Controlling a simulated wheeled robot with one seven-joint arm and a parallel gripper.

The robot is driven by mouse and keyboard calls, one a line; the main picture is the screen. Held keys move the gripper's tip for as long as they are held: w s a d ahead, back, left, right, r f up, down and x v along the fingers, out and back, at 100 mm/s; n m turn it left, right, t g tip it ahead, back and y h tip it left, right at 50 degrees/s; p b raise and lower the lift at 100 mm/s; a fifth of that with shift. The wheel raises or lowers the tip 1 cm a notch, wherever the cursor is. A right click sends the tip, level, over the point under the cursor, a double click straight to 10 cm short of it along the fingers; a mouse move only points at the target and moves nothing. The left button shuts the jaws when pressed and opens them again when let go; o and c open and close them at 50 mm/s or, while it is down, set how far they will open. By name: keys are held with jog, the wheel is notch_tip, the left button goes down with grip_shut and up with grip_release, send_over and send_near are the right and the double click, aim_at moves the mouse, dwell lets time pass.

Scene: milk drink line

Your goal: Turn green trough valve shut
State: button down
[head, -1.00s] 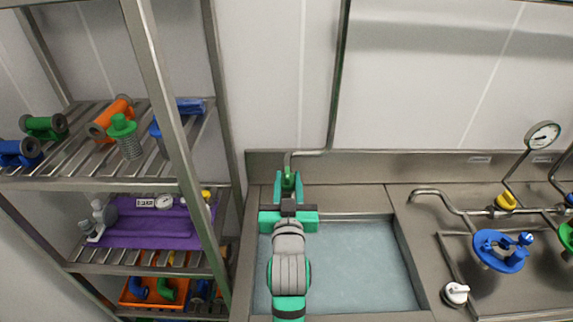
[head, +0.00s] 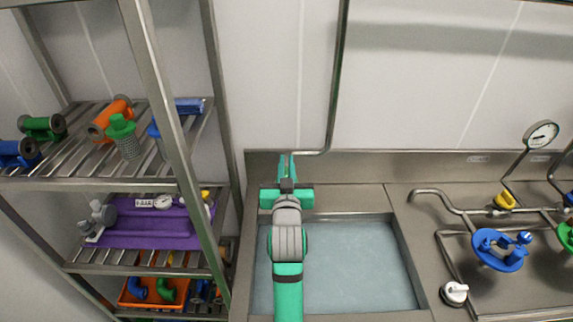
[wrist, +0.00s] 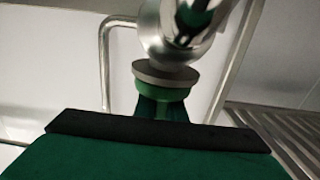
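My gripper (head: 287,163) is at the pipe end above the trough, at its back edge. Its fingers are drawn close together there and hide the green trough valve from the head view. In the wrist view the valve's green part with a grey disc (wrist: 165,82) stands right in front of my palm. Dark green shapes, likely my fingers, flank its lower part, so my gripper appears shut on the valve. A shiny pipe joint (wrist: 180,28) sits above it. The contact itself is partly hidden behind my palm's black edge.
The water-filled trough (head: 385,215) lies below my arm. A metal rack (head: 70,185) with fittings stands close on the left. A blue valve wheel (head: 497,258), a white knob (head: 454,293) and a gauge (head: 541,134) are on the right. A vertical pipe (head: 338,80) runs up the wall.

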jog(key=shift+m+h, duration=0.3)
jog(key=shift+h, duration=0.2)
jog(key=shift+s+d+m+g+h, duration=0.1)
jog(key=shift+d+m+g+h, duration=0.15)
jog(key=shift+m+h, duration=0.65)
jog(key=shift+d+m+g+h, duration=0.2)
jog(key=shift+m+h, duration=0.3)
jog(key=shift+h, duration=0.7)
jog(key=shift+s+d+m+g+h, duration=0.1)
jog(key=shift+d+m+g+h, duration=0.15)
jog(key=shift+m+g+h, duration=0.5)
jog(key=shift+s+d+m+g+h, duration=0.2)
jog(key=shift+m+h, duration=0.4)
jog(key=shift+h, duration=0.5)
jog(key=shift+d+m+g+h, duration=0.35)
jog(key=shift+m+h, duration=0.3)
jog(key=shift+h, duration=0.3)
jog(key=c, duration=1.8)
grip_release()
